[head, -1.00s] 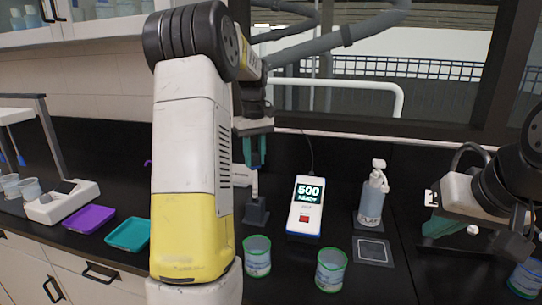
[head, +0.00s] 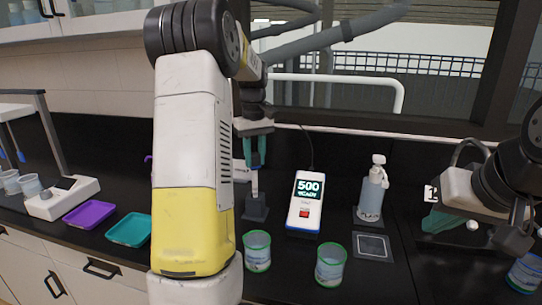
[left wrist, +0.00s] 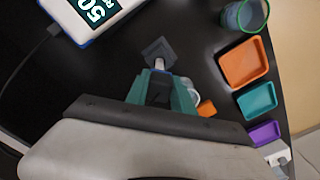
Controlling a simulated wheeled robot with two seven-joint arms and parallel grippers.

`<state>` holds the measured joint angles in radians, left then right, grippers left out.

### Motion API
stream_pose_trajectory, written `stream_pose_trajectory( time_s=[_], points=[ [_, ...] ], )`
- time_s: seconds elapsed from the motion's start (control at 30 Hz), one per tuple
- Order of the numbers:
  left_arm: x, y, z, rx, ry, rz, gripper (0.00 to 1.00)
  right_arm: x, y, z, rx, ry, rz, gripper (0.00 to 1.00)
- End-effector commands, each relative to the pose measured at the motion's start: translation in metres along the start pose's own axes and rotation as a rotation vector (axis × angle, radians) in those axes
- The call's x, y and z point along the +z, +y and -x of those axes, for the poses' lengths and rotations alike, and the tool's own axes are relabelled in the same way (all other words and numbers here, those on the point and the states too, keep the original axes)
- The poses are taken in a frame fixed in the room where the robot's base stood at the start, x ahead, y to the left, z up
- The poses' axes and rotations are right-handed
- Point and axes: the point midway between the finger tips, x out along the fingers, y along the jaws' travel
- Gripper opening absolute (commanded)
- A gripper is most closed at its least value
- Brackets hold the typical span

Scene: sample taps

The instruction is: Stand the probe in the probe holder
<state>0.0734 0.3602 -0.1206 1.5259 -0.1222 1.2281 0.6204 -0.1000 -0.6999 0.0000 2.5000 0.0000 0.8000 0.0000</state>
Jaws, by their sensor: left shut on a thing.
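The probe (head: 254,184) is a slim, pale rod, upright in the teal fingers of my left gripper (head: 256,160). The probe holder (head: 256,208) is a dark block on the black bench, directly below. In the head view the probe's lower end meets the holder's top; I cannot tell how far it is inside. In the left wrist view the holder (left wrist: 159,50) lies just beyond my left fingertips (left wrist: 161,82), with the probe's pale end (left wrist: 160,65) over it. My right gripper (head: 442,222) is at the right with a teal finger visible; its opening is unclear.
A white meter (head: 304,202) reading 500 stands right of the holder. Green-rimmed cups (head: 257,252) (head: 331,264) stand in front. A pump bottle (head: 371,195) stands behind a dark square pad (head: 373,247). Purple (head: 89,215) and teal (head: 129,230) trays lie left.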

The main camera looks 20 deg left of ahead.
Motion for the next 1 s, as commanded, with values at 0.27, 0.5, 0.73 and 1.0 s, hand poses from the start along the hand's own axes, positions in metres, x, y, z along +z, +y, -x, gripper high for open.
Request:
stream_pose_trajectory(
  time_s=[0.27, 0.5, 0.73, 1.0],
  points=[
    [0.000, 0.000, 0.000, 0.000, 0.000, 0.000, 0.00, 0.000, 0.000, 0.000, 0.000, 0.000, 0.000, 0.00],
    [0.000, 0.000, -0.011, -0.001, -0.001, 0.000, 0.00, 0.000, 0.000, 0.000, 0.000, 0.000, 0.000, 0.00],
    [0.000, 0.000, -0.023, -0.001, -0.002, 0.000, 0.00, 0.000, 0.000, 0.000, 0.000, 0.000, 0.000, 0.00],
    [0.000, 0.000, -0.036, -0.001, -0.001, 0.000, 0.00, 0.000, 0.000, 0.000, 0.000, 0.000, 0.000, 0.00]
  ],
)
